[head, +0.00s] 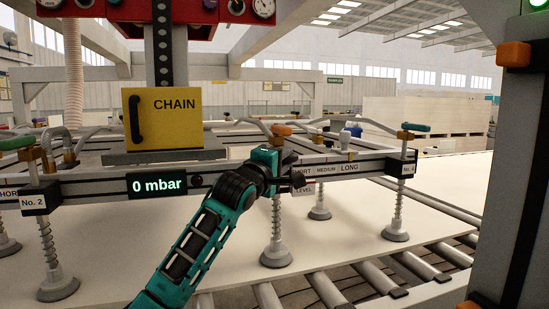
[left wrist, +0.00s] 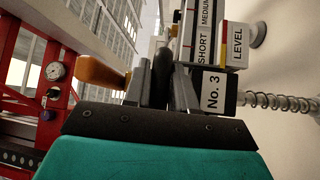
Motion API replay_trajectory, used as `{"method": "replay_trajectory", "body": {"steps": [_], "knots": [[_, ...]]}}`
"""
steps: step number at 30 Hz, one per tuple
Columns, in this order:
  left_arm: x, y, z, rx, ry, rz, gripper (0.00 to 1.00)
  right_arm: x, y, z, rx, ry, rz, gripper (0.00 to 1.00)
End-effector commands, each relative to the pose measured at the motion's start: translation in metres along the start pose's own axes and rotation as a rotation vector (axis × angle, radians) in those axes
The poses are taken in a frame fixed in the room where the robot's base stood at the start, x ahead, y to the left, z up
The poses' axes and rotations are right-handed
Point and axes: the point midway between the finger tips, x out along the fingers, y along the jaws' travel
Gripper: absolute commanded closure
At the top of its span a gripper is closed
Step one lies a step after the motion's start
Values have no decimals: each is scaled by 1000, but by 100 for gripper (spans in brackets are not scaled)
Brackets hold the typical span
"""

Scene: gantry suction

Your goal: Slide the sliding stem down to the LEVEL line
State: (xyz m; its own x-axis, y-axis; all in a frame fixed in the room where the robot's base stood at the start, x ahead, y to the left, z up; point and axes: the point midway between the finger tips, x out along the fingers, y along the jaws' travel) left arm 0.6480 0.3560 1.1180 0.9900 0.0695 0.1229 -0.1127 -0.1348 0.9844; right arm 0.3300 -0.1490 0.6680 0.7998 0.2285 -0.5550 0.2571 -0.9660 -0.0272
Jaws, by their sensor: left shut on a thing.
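The sliding stem is on the No. 3 suction cup unit, with an orange handle (head: 282,130) on top, a spring below the beam and a grey suction cup (head: 276,254) over the pale board. The LEVEL label (head: 303,190) hangs under the SHORT, MEDIUM, LONG scale (head: 335,168); it also shows in the left wrist view (left wrist: 237,45). My left gripper (head: 273,160) is at the beam beside this unit. In the left wrist view its fingers (left wrist: 168,85) close around a dark upright piece, apparently part of the stem, beside the No. 3 block (left wrist: 213,92). My forearm hides part of the unit.
A yellow CHAIN box (head: 163,118) and a 0 mbar display (head: 157,184) sit on the beam at left. Other spring cups stand at No. 2 (head: 58,284) and at the right end (head: 395,232). Rollers (head: 375,280) lie in front. A grey post (head: 515,160) stands at right.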

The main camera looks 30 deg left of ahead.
Motion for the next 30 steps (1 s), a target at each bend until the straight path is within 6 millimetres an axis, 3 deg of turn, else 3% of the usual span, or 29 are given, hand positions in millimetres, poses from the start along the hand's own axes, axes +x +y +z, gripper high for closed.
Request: {"method": "replay_trajectory", "body": {"steps": [6, 16, 17, 18, 23, 30], "knots": [[-1, -4, 11, -5, -1, -12, 100, 0, -2, -2, 9, 2, 0, 54], [-1, -6, 11, -4, 0, -16, 100, 0, -2, -2, 10, 3, 0, 54], [-1, -6, 11, -4, 0, -16, 74, 0, -2, -2, 10, 2, 0, 54], [-1, -6, 11, -4, 0, -16, 70, 0, -2, -2, 10, 2, 0, 54], [-1, -4, 11, -4, 1, -12, 54, 0, -1, -1, 6, 1, 0, 54], [-2, -2, 10, -3, 1, -8, 54, -1, 1, 0, -4, -1, 0, 54]]}}
